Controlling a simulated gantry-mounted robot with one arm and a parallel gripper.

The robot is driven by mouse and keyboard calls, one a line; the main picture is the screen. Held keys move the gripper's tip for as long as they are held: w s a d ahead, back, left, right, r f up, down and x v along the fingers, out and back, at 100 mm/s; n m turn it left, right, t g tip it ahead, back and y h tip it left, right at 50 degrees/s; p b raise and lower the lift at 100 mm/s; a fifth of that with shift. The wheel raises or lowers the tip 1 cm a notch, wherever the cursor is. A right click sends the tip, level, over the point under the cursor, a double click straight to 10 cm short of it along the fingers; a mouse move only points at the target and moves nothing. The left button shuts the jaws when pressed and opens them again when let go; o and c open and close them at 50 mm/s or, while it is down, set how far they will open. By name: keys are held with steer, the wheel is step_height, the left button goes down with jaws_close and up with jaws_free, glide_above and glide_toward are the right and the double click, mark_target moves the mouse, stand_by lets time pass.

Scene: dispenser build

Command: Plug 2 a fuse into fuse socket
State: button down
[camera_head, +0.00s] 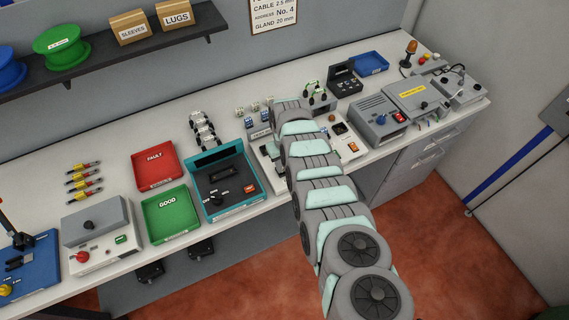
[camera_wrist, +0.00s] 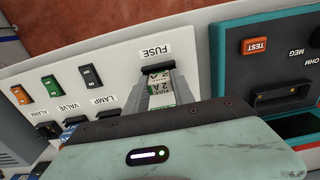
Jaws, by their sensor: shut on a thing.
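The fuse (camera_wrist: 160,88), a pale block with green bands marked 2 A, is between the two fingers of my gripper (camera_wrist: 161,84) in the wrist view. My gripper is shut on it. The fuse's far end is at the black fuse socket (camera_wrist: 157,68), below the FUSE label on the white panel (camera_wrist: 118,60). I cannot tell how deep the fuse sits in the socket. In the head view my arm hides the gripper, fuse and socket; only parts of the white panel (camera_head: 352,152) show beside it.
LAMP (camera_wrist: 91,77), VALVE (camera_wrist: 51,86) and ALARM (camera_wrist: 21,95) switches line the panel. The teal-framed megohm tester (camera_head: 232,183) stands close beside it. Several spare fuses (camera_head: 203,130) stand behind the tester. The red FAULT tray (camera_head: 154,174) and green GOOD tray (camera_head: 170,225) are further left.

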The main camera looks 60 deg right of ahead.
steer(key=shift+a+f+b, duration=0.1)
steer(key=shift+f+b, duration=0.2)
steer(key=shift+f, duration=0.2)
stand_by(1.1)
steer(key=c, duration=1.2)
jaws_free()
steer(key=shift+f, duration=0.1)
steer(key=shift+o, duration=0.3)
steer(key=shift+r+p, duration=3.55)
steer(key=shift+r, duration=0.25)
